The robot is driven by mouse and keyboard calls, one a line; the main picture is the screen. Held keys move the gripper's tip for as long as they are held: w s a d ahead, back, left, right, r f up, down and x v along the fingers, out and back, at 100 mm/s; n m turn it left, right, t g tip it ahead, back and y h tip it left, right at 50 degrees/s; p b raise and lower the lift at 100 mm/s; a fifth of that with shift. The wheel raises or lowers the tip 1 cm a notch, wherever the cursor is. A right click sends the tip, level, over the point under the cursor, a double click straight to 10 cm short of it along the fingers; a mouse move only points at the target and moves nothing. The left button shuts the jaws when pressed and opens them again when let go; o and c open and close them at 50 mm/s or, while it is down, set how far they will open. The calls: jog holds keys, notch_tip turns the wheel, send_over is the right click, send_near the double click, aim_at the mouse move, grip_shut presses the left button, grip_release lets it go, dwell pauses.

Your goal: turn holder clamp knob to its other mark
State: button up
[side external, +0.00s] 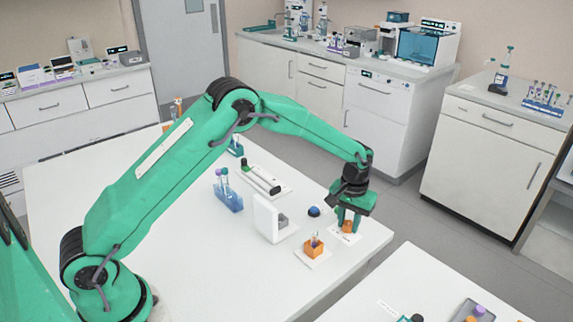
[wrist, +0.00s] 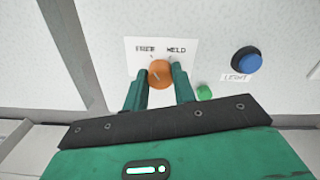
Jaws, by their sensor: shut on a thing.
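The orange clamp knob (wrist: 160,72) sits on a white plate (wrist: 134,60) in the wrist view. The plate has FREE printed at upper left and a word that looks like HELD at upper right. A short line shows on the knob's face; which mark it points to is hard to tell. My gripper (wrist: 160,82) has its two green fingers on either side of the knob, shut on it. In the side view my gripper (side external: 348,218) points down at the table's right corner, with the orange knob (side external: 347,227) between its fingers.
An orange block (side external: 313,246) with a tube stands just left of my gripper. A blue button (wrist: 247,64) labelled LIGHT and a small green dome (wrist: 204,92) are close by. A white upright bracket (side external: 268,218) and blue tube rack (side external: 228,198) stand farther left. The table edge is near.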

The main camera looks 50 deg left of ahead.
aim_at(348, 223)
jog(key=shift+r, duration=0.1)
dwell(0.3)
jog(key=o, duration=1)
notch_tip(348, 223, up, 7)
jog(key=shift+f, duration=0.1)
jog(key=shift+r, duration=0.5)
jog(key=shift+r, duration=0.1)
